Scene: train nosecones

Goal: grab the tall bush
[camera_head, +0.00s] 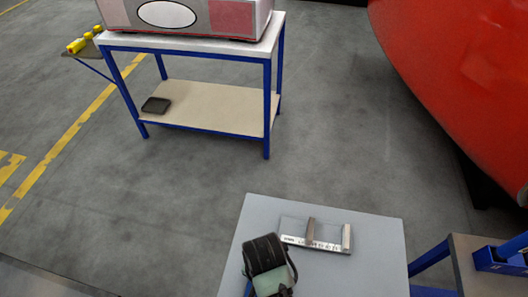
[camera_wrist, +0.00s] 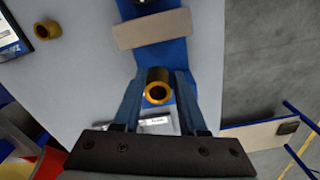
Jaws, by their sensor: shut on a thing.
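In the wrist view my gripper (camera_wrist: 157,82) has its two fingers on either side of a brass-coloured tall bush (camera_wrist: 158,75). It is shut on the bush, whose round open end faces the camera. The lower part of the bush is hidden. A second, shorter brass bush (camera_wrist: 47,30) stands apart on the grey table (camera_wrist: 85,85) at the upper left. Neither bush can be made out in the head view, where a dark, rounded part of my arm covers the near left of the grey table (camera_head: 370,270).
A metal piece with a printed label (camera_head: 310,244) lies on the grey table. A blue-legged workbench (camera_head: 205,46) stands behind, with a dark box (camera_head: 156,105) on its lower shelf. A large red body (camera_head: 460,80) fills the upper right. Open floor (camera_head: 330,130) lies between.

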